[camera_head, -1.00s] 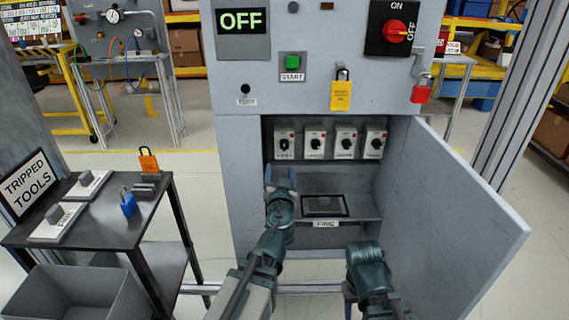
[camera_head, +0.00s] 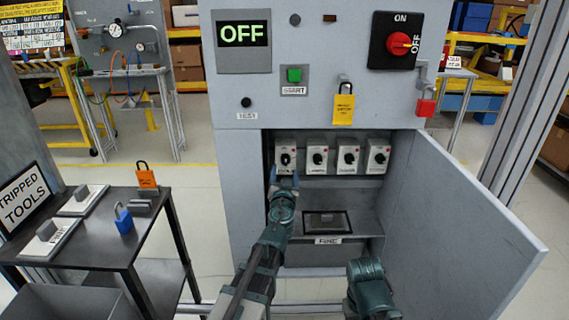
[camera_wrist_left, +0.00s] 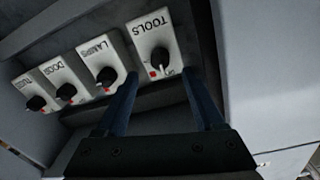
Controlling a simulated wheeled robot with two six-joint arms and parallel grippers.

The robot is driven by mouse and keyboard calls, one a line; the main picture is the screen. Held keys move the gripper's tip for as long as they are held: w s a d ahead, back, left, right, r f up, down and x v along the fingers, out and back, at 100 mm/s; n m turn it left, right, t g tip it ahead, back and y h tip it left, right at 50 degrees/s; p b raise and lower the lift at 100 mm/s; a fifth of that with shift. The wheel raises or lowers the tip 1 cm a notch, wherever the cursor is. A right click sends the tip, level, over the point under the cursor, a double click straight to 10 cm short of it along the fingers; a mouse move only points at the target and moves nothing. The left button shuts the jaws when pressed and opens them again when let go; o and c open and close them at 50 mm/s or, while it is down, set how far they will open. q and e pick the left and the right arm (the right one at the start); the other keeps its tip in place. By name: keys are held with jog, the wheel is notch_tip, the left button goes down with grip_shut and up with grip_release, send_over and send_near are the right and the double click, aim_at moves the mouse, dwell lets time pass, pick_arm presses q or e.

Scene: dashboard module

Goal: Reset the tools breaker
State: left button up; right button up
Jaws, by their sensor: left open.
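The tools breaker (camera_head: 286,157) is the leftmost of a row of white breakers with black knobs inside the open grey cabinet. In the left wrist view the breaker labelled TOOLS (camera_wrist_left: 150,37) is upside down, its black knob (camera_wrist_left: 160,58) beside a small red mark. That knob points differently from its neighbours' knobs. My left gripper (camera_head: 285,174) is open and empty, just in front of and below the tools breaker. In the left wrist view its two fingers (camera_wrist_left: 162,88) reach toward the knob, which shows beyond and between the tips. Contact cannot be told. My right gripper is out of view; only part of that arm shows.
The cabinet door (camera_head: 465,215) stands open at the right. A shelf (camera_head: 365,222) with a dark panel (camera_head: 325,224) lies below the breakers. The display (camera_head: 244,33) reads OFF. A red rotary switch (camera_head: 398,44) and yellow tag (camera_head: 343,110) are above. A dark cart (camera_head: 95,240) stands left.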

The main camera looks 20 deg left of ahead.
aim_at(285, 162)
pick_arm(q)
jog(key=x, duration=0.6)
jog(key=shift+s, duration=0.1)
grip_shut()
